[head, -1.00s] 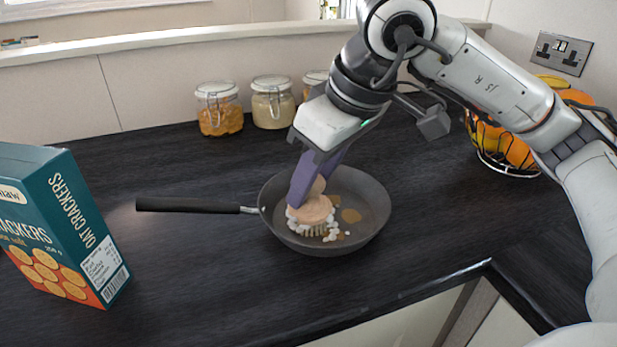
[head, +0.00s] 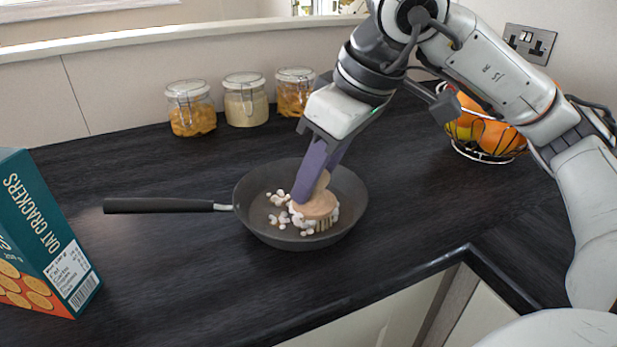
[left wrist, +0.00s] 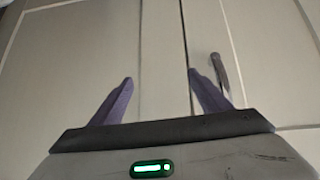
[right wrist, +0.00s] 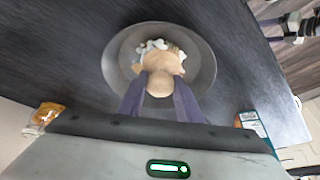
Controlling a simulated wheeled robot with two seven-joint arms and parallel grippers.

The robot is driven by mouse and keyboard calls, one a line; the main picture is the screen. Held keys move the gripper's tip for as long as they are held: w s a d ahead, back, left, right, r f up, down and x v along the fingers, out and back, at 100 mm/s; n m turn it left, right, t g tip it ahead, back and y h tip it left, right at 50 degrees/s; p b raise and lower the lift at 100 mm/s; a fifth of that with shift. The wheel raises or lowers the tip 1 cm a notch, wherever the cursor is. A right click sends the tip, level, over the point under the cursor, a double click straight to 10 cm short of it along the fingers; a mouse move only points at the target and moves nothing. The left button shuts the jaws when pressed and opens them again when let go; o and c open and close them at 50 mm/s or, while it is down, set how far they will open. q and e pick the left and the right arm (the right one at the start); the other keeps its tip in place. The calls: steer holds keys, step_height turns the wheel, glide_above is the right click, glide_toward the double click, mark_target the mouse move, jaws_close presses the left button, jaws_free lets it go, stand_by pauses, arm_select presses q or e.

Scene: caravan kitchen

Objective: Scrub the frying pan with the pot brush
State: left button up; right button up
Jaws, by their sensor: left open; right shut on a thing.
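The dark frying pan (head: 352,190) lies on the black worktop, its handle (head: 160,206) pointing left. White foam lumps (head: 279,215) lie inside it. The wooden pot brush (head: 318,206) stands in the pan, bristles down, among the foam. My right gripper (head: 318,180) is shut on the pot brush's knob from above. In the right wrist view the brush (right wrist: 160,68) sits between the purple fingers, with the pan (right wrist: 202,62) around it. My left gripper (left wrist: 160,90) is open and empty in front of pale cupboard doors; it is out of the head view.
An oat crackers box (head: 48,240) stands at the left. Three glass jars, the nearest one orange-filled (head: 191,110), stand along the back wall. A wire fruit basket (head: 485,150) is at the right, behind my right arm. The worktop in front of the pan is clear.

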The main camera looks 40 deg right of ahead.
mark_target(284, 214)
steer(key=shift+w+d, duration=0.75)
steer(key=shift+d, duration=0.2)
arm_select(q)
steer(key=shift+s+f, duration=0.35)
steer(key=shift+f, duration=0.05)
arm_select(e)
steer(key=shift+w, duration=0.15)
steer(key=shift+w+a, duration=0.2)
steer(key=shift+w, duration=1.05)
steer(key=shift+w+a+p, duration=0.15)
steer(key=shift+a+p, duration=0.15)
steer(key=shift+w+a+p, duration=0.15)
steer(key=shift+w+a, duration=0.05)
steer(key=shift+a, duration=0.3)
steer(key=shift+w+a+p, duration=0.15)
steer(key=shift+a, duration=0.3)
steer(key=shift+s+a, duration=0.25)
steer(key=shift+a, duration=0.25)
arm_select(q)
steer(key=shift+r, duration=0.85)
arm_select(e)
steer(key=shift+s+a, duration=0.6)
steer(key=shift+a, duration=0.1)
